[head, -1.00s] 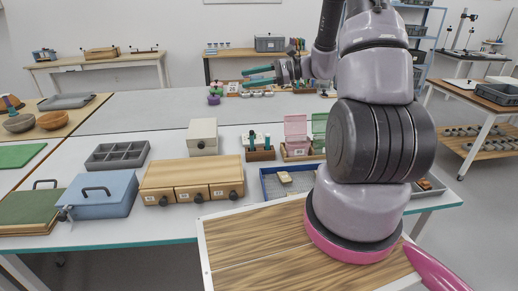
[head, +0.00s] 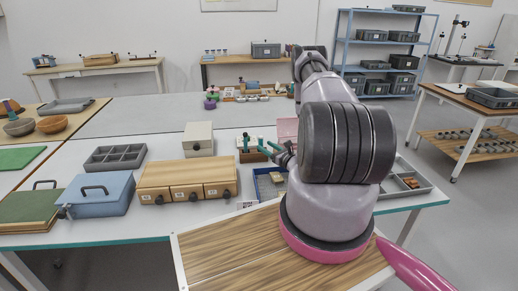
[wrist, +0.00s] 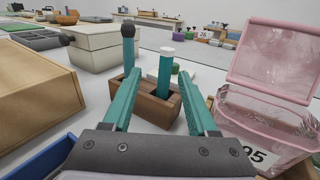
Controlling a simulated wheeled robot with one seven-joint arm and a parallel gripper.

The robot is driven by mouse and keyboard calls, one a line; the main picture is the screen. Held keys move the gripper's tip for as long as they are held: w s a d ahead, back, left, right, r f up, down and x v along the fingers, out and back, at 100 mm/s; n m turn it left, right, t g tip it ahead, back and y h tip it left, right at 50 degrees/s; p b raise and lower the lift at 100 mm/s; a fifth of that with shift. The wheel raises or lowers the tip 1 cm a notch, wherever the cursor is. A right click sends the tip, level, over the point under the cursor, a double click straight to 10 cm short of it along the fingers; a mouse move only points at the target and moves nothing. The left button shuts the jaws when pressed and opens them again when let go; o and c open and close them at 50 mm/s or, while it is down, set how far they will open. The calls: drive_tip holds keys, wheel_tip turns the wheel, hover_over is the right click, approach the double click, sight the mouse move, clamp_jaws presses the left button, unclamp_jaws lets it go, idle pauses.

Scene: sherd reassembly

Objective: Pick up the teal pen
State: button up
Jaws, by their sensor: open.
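In the wrist view, a teal pen (wrist: 165,68) with a white end stands upright in a brown wooden holder (wrist: 157,108). A second teal stick (wrist: 128,52) with a dark bristly head stands in the same holder, to its left. My gripper (wrist: 158,74) is open, with its two teal fingers pointing towards the holder. The pen shows in the gap between the fingers, apart from both. The left finger partly covers the holder. In the head view my gripper (head: 265,146) is beside the holder (head: 250,156), and its contents are too small to tell apart.
A pink clear box (wrist: 262,115) with its lid raised stands close on the right. A wooden drawer cabinet (head: 187,180) and a pale box (head: 199,139) stand left. A blue tray (head: 257,187) lies in front. A grey compartment tray (head: 116,157) is further left.

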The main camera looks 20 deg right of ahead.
drive_tip(key=d+x, duration=0.1)
drive_tip(key=x, duration=0.7)
drive_tip(key=shift+w+r, duration=0.25)
drive_tip(key=shift+w, duration=0.05)
drive_tip(key=shift+a, duration=0.1)
clamp_jaws()
